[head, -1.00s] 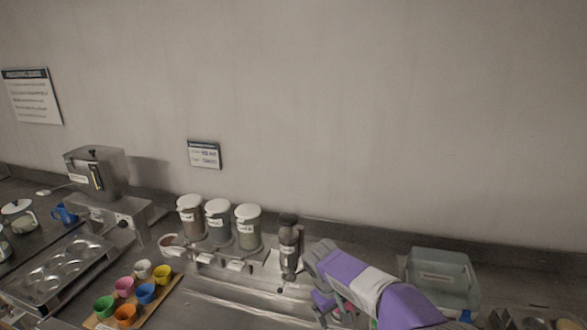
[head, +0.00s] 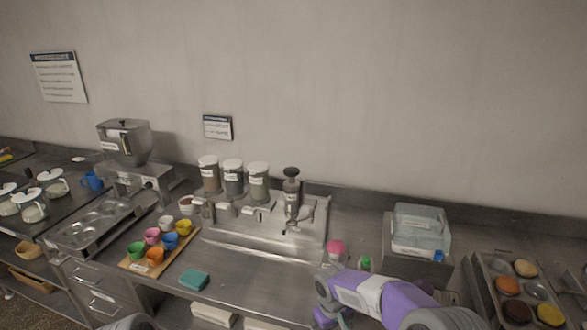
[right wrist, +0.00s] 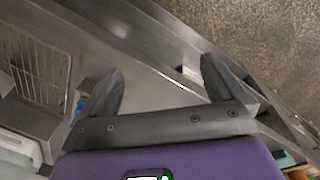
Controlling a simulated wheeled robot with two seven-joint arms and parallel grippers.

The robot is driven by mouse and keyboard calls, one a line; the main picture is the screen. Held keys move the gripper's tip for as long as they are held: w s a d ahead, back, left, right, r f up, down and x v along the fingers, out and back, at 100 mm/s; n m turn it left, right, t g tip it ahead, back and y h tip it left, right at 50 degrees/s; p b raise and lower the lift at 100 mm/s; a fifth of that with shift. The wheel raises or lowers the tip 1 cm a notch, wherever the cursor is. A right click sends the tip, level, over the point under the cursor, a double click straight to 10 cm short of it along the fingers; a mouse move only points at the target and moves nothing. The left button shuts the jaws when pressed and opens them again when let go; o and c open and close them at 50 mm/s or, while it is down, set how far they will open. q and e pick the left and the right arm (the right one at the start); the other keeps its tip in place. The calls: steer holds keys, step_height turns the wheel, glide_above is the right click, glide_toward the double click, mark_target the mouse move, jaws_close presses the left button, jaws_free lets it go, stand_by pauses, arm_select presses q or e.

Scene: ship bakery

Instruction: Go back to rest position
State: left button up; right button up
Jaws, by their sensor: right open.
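My right arm (head: 375,297), purple and white, reaches in from the bottom right of the head view over the counter's front edge. The right gripper shows in the right wrist view (right wrist: 162,66), with two dark fingers spread wide and nothing between them. Its fingertips are not clear in the head view. A grey rounded part at the bottom left of the head view may be my left arm; the left gripper is not seen.
The steel counter (head: 255,268) holds colored cups on a wooden board (head: 130,267), a teal sponge (head: 194,279), lidded canisters (head: 232,180), a dispenser stand (head: 315,228), a clear bin (head: 420,232) and a bun tray (head: 488,290). Floor (right wrist: 255,30) shows in the right wrist view.

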steer(key=s+a+f+m+g+y, duration=0.1)
steer(key=s+a+f+m+y, duration=0.2)
steer(key=s+f, duration=1.3)
steer(key=s+d+f+m+t+y+b, duration=0.1)
steer(key=s+d+f+m+y, duration=0.1)
steer(key=s+f+m, duration=0.3)
steer(key=shift+s+f, duration=0.9)
steer(key=shift+s, duration=1.4)
steer(key=shift+c, duration=0.2)
